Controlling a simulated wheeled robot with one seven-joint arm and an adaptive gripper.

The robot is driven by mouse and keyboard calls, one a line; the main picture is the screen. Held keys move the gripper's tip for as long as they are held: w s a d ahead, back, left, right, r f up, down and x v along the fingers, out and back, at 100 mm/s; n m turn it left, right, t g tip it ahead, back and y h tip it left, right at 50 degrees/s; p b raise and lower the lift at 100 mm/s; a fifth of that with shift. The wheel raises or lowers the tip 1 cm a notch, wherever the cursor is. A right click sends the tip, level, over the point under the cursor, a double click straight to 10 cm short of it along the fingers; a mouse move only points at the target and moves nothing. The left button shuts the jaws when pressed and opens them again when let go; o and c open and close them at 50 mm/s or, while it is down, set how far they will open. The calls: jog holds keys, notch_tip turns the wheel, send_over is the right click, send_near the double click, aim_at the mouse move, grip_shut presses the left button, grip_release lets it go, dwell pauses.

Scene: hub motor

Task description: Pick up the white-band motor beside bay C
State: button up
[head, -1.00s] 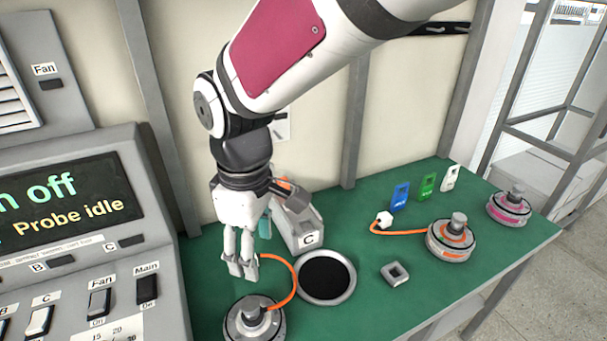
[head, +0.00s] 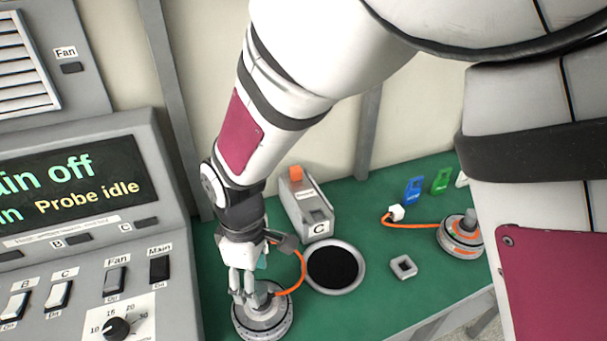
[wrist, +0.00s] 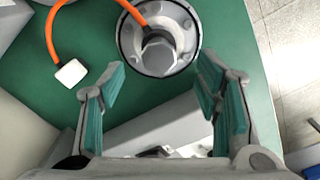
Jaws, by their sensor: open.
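A round dark opening with a pale ring (head: 308,280) lies right of the motor. A small square grey part (head: 403,267) and an orange-band motor (head: 461,240) with its cable are further right. Blue (head: 412,190) and green tags stand behind. The switch console (head: 90,250) is close at left.

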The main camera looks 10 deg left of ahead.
aim_at(258, 288)
jog(key=shift+d+f, duration=0.15)
jog(key=shift+f, duration=2.2)
jog(key=shift+w+r, duration=0.1)
grip_shut()
